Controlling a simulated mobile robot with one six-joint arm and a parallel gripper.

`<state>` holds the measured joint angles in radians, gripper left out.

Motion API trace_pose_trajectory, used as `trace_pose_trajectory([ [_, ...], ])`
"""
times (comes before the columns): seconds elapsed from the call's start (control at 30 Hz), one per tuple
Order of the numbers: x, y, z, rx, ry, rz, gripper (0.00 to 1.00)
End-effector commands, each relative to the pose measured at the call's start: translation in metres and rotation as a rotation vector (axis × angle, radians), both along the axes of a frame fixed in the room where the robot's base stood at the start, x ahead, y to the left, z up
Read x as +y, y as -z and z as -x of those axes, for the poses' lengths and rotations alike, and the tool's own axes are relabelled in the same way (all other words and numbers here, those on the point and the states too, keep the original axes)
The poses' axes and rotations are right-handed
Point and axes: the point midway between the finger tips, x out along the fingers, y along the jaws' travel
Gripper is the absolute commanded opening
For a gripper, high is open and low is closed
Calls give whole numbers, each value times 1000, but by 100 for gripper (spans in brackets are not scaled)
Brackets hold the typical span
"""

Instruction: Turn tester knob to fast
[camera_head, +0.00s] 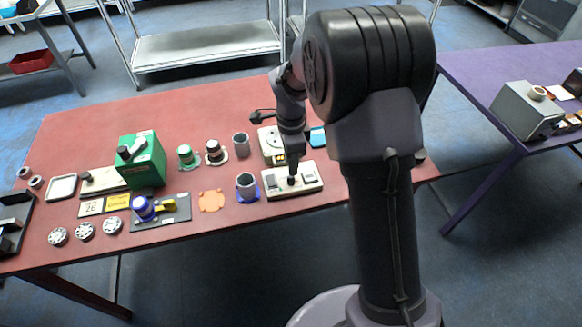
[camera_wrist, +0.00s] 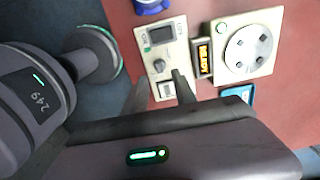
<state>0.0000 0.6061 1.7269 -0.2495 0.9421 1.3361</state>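The tester is a white box with a small grey screen and a dark knob. In the head view the tester (camera_head: 311,178) lies near the table's front edge, below my gripper (camera_head: 291,160). In the wrist view the tester (camera_wrist: 178,28) is at upper centre, and its knob (camera_wrist: 159,65) shows just ahead of the fingertips. My gripper (camera_wrist: 158,88) appears open, with two dark fingers apart and a pale part of the tester between them. I cannot see any contact with the knob. The knob's setting and the markings are too small to read.
A blue-ringed grey cup (camera_head: 247,187) stands left of the tester. A green box (camera_head: 142,160) and several parts fill the red table's left. A purple table (camera_head: 480,75) stands right.

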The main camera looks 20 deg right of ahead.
Motion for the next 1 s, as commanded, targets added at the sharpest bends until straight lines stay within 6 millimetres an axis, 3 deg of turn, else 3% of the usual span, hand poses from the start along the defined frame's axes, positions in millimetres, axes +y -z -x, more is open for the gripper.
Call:
trace_pose_trajectory([
  [0.03,0,-25,-1,-3,1,0,33],
  [0.1,0,-49,-1,-4,1,-1,33],
  [0.33,0,-106,-1,-2,0,0,33],
  [0.5,0,-120,0,0,1,0,33],
  [0.93,0,-120,0,-1,-1,0,33],
  [1.0,1,-132,7,-21,-38,-6,33],
])
